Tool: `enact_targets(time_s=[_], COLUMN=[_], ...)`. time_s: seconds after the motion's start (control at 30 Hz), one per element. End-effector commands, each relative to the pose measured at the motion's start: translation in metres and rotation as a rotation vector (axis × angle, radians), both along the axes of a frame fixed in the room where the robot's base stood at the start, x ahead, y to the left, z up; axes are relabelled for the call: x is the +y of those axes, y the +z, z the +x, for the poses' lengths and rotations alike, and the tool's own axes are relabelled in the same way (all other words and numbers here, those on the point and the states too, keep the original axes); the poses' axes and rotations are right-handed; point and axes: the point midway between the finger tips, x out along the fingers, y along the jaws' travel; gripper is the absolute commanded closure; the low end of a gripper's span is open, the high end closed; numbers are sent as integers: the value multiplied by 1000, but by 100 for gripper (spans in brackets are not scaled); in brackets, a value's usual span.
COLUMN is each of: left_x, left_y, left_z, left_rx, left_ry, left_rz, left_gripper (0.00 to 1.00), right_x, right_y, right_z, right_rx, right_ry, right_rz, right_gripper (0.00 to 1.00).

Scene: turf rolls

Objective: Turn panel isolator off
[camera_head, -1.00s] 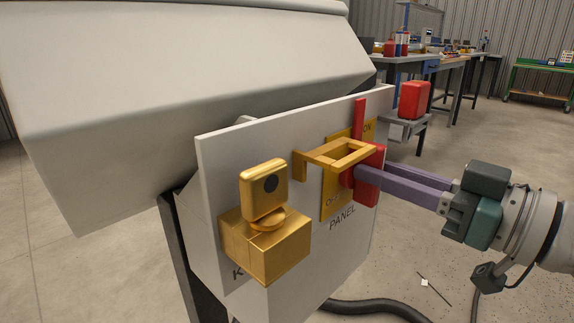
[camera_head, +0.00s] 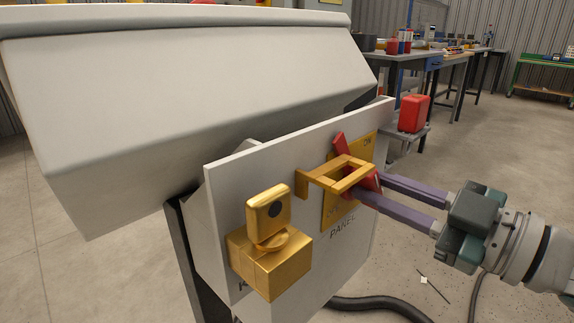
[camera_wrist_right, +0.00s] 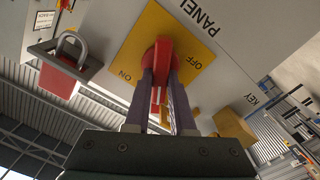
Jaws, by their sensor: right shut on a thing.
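The panel isolator has a red handle (camera_head: 341,147) on a yellow plate (camera_head: 369,144) marked ON at the top and OFF at the bottom, above the word PANEL. The handle is tilted, its upper end leaning left, between upright and level. A gold bracket (camera_head: 325,184) stands out in front and hides part of it. My right gripper (camera_head: 374,187) comes in from the right and is shut on the handle. In the right wrist view, its purple fingers pinch the red handle (camera_wrist_right: 164,55) from both sides. My left gripper is out of view.
A gold key block (camera_head: 270,262) with an upright gold knob (camera_head: 268,213) juts out left of the isolator. A big grey sloped housing (camera_head: 190,110) is behind the panel. The right wrist view shows a red padlock-like thing (camera_wrist_right: 58,80). A black hose (camera_head: 375,304) lies below.

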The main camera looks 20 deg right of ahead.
Motion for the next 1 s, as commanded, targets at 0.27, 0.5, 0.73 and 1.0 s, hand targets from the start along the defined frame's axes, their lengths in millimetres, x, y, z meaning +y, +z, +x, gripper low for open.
enact_targets(time_s=[0.27,0.5,0.73,1.0], left_x=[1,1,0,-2], left_y=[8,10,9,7], left_z=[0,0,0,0], left_rx=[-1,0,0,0], left_ry=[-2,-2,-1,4], left_rz=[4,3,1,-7], left_gripper=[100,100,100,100], right_x=[2,3,3,4], right_y=[0,-2,-4,-6], right_z=[0,-1,-1,-1], right_rx=[-102,-189,-269,-341], right_ry=[0,0,1,0], right_rz=[-239,-450,-643,-821], right_gripper=[100,100,100,100])
